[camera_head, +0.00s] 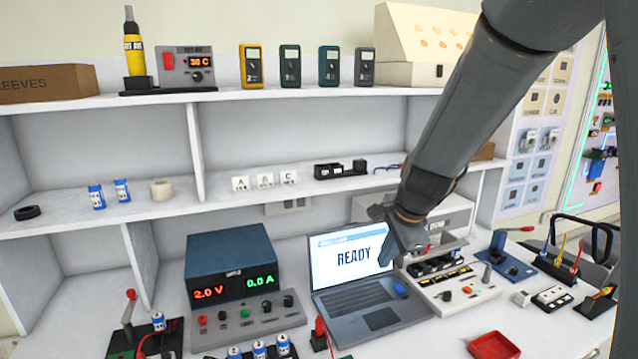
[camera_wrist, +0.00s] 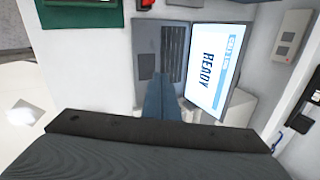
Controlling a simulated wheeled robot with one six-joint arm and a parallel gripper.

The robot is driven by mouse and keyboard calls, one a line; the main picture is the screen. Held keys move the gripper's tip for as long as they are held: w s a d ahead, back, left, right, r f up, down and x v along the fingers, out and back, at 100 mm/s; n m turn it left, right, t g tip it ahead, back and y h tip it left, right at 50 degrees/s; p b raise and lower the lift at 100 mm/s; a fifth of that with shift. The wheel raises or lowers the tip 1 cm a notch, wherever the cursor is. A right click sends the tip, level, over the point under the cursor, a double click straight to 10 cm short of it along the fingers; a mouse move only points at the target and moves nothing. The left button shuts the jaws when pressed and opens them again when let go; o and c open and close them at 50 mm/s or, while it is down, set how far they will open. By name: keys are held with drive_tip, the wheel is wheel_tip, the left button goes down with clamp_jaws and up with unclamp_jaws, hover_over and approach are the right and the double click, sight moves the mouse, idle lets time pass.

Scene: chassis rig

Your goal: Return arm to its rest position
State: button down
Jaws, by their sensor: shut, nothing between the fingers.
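My arm reaches down from the top right in the head view, and my gripper (camera_head: 386,256) hangs in front of the right side of the laptop (camera_head: 368,318). The laptop screen (camera_head: 338,250) reads READY. The gripper is shut with nothing in it. In the wrist view its closed fingers (camera_wrist: 160,88) point toward the laptop keyboard (camera_wrist: 173,52), with the READY screen (camera_wrist: 207,72) beside them on the right. Whether the fingertips touch the laptop cannot be told, but they look apart from it. My arm hides part of the shelf and the bench behind it.
A power supply (camera_head: 230,262) stands left of the laptop. A red tray (camera_head: 496,345) sits at the front. Shelves (camera_head: 300,188) with meters and small parts stand behind.

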drive_tip(key=s+d+f+n+g, duration=0.1)
drive_tip(key=s+d+f+n, duration=0.1)
drive_tip(key=s+n, duration=0.5)
drive_tip(key=s+d+f+n+g+h, duration=0.1)
drive_tip(key=s+f+n, duration=0.2)
drive_tip(key=s+n, duration=0.5)
drive_tip(key=s+b, duration=0.1)
drive_tip(key=s, duration=0.4)
drive_tip(key=shift+s+d+f+g+h, duration=0.15)
drive_tip(key=shift+d+g+h, duration=0.15)
drive_tip(key=shift+d+g, duration=0.1)
